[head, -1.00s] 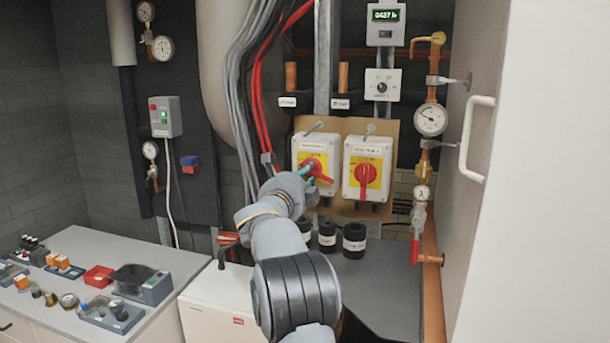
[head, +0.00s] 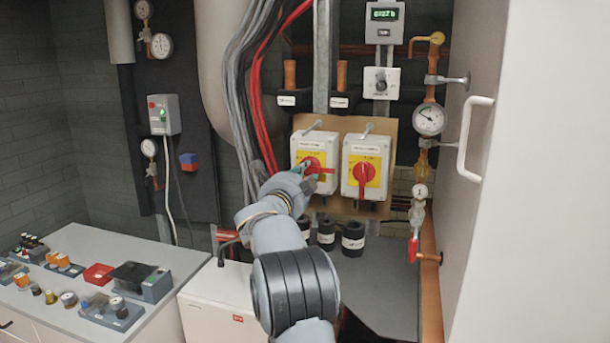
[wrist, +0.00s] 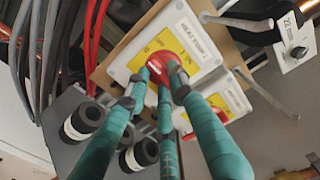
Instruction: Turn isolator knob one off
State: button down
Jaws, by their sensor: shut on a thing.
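Isolator one is the left white box (head: 326,143) with a yellow plate on the board. Its red knob (head: 317,162) has its handle lying about level, pointing right in the head view. My gripper (head: 305,174) is shut on this knob, and its teal fingers partly cover it. In the wrist view the fingers (wrist: 156,88) close around the red knob (wrist: 157,66), on the yellow plate below the box's label.
A second isolator (head: 366,148) stands close on the right, its red handle pointing down. Bent metal levers stick out above both boxes. Red and grey cables (head: 256,100) hang at the left. Black cylinders (head: 353,236) stand below. A white door with a handle (head: 475,140) bounds the right.

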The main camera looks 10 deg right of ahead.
jog(key=c, duration=1.5)
grip_release()
jog(key=shift+a, duration=0.1)
jog(key=v, duration=1.2)
jog(key=x, duration=1.2)
jog(key=shift+w, duration=0.1)
